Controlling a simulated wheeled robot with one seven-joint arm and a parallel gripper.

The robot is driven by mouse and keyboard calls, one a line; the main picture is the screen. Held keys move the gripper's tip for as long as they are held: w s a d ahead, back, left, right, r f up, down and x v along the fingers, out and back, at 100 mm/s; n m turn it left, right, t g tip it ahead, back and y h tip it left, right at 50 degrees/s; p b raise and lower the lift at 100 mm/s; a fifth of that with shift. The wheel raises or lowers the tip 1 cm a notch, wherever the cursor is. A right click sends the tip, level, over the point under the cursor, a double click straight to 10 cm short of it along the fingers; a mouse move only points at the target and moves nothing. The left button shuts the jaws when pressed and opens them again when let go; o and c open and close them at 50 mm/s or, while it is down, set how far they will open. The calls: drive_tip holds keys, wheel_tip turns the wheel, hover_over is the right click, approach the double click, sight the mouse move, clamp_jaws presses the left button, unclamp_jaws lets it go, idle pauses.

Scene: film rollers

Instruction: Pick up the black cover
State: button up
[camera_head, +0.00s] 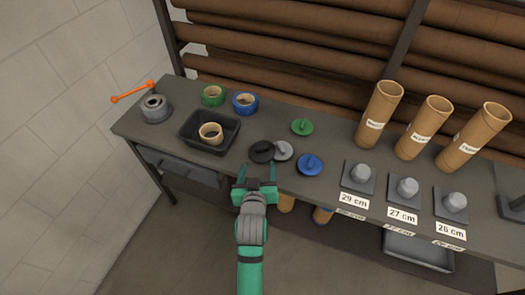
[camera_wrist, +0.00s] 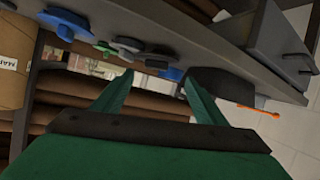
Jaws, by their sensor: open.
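The black cover (camera_head: 261,152) is a dark disc with a small handle, lying on the dark bench near its front edge. A grey cover (camera_head: 283,150) sits right against its right side. The black cover also shows in the tilted wrist view (camera_wrist: 158,54), seen edge-on beyond the fingertips. My gripper (camera_head: 258,170) is open and empty, with its two green fingers pointing at the black cover from the front side of the bench. The fingers also show in the wrist view (camera_wrist: 157,80), spread apart with nothing between them. I cannot tell the exact gap to the cover.
A dark tray (camera_head: 186,133) with a tape roll (camera_head: 211,133) stands left. Green (camera_head: 213,95) and blue (camera_head: 245,103) rolls stand behind. A green cover (camera_head: 302,127) and a blue cover (camera_head: 310,165) lie right. Cardboard tubes (camera_head: 381,115) and labelled grey stands (camera_head: 358,179) are farther right.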

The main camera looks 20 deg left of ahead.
sight(261, 150)
drive_tip(key=x, duration=0.4)
drive_tip(key=shift+w, duration=0.15)
drive_tip(key=shift+w+d+r+x, duration=0.1)
drive_tip(key=shift+r+x, duration=0.05)
drive_tip(key=shift+x, duration=0.75)
drive_tip(key=shift+w+d+r+x, duration=0.1)
drive_tip(key=shift+x, duration=0.85)
drive_tip(key=shift+w+d+r+x, duration=0.1)
drive_tip(key=shift+r+x, duration=0.05)
drive_tip(key=shift+x, duration=0.75)
drive_tip(key=shift+s, duration=0.1)
drive_tip(key=c, duration=1.1)
